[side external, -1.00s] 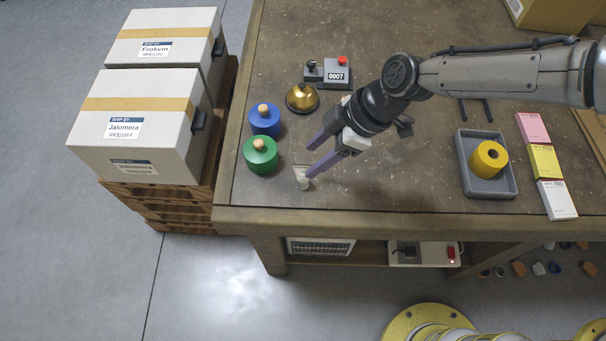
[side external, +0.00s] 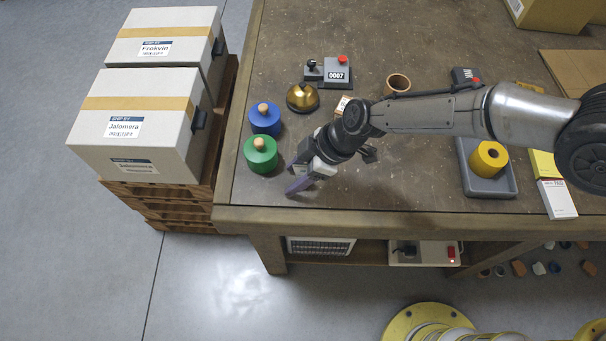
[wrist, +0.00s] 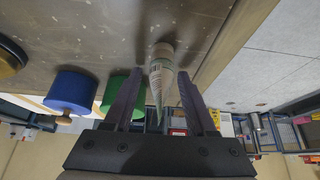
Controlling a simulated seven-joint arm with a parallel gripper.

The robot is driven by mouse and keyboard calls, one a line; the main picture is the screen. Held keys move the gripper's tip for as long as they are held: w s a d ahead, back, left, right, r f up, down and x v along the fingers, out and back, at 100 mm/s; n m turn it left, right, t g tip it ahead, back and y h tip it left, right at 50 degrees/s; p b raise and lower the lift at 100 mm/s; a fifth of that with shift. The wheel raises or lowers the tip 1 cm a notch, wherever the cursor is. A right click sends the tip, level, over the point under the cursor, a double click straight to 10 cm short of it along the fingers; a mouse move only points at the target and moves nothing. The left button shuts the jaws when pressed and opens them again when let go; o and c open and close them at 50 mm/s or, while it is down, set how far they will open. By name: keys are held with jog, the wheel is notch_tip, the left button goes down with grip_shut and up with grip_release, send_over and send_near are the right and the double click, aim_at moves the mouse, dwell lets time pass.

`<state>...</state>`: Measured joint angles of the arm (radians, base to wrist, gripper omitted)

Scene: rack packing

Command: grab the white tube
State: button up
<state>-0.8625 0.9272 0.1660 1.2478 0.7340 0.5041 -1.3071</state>
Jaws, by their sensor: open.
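The white tube (wrist: 161,78) shows in the wrist view, with a pale body, printed marks and a wider end at the top. It lies between the two purple fingers of my gripper (wrist: 162,100), which are spread with a gap to either side of it. In the side external view my gripper (side external: 294,182) is low at the table's front left, and its fingers hide the tube there.
A green weight (side external: 260,156) and a blue weight (side external: 264,119) with wooden knobs stand just left of my gripper. A golden bell (side external: 302,97) is behind them. The table's front edge (side external: 400,218) is close.

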grip_shut()
dwell(0.4)
